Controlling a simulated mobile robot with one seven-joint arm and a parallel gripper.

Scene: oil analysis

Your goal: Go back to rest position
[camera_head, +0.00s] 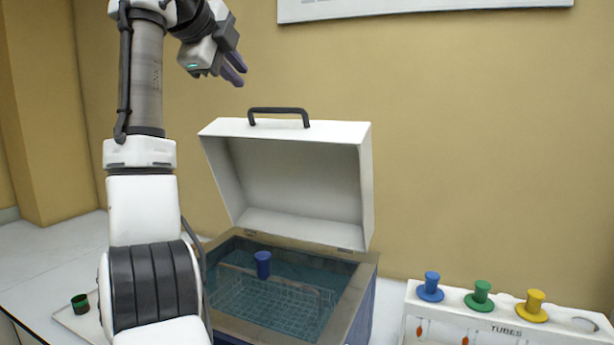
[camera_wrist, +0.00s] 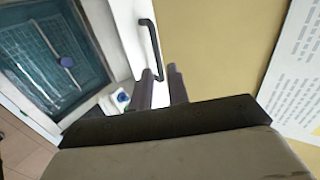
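My gripper (camera_head: 236,74) is raised high at the upper left in the head view, above and to the left of the open bath lid. Its two purple-grey fingers show close together with a narrow gap, and nothing is seen between them. In the wrist view the fingers (camera_wrist: 163,86) stand slightly apart near the lid's black handle. The bath (camera_head: 362,290) stands with its white lid (camera_head: 300,180) tilted up and open. A blue-capped tube (camera_head: 263,264) stands in the bath's wire rack (camera_head: 290,300), well below my gripper.
A white tube rack (camera_head: 460,320) at the right holds blue (camera_head: 431,288), green (camera_head: 480,297) and yellow (camera_head: 533,306) capped tubes. A small dark green item (camera_head: 80,303) sits on a tray at the left. A white board (camera_head: 420,8) hangs on the yellow wall. Air around my gripper is free.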

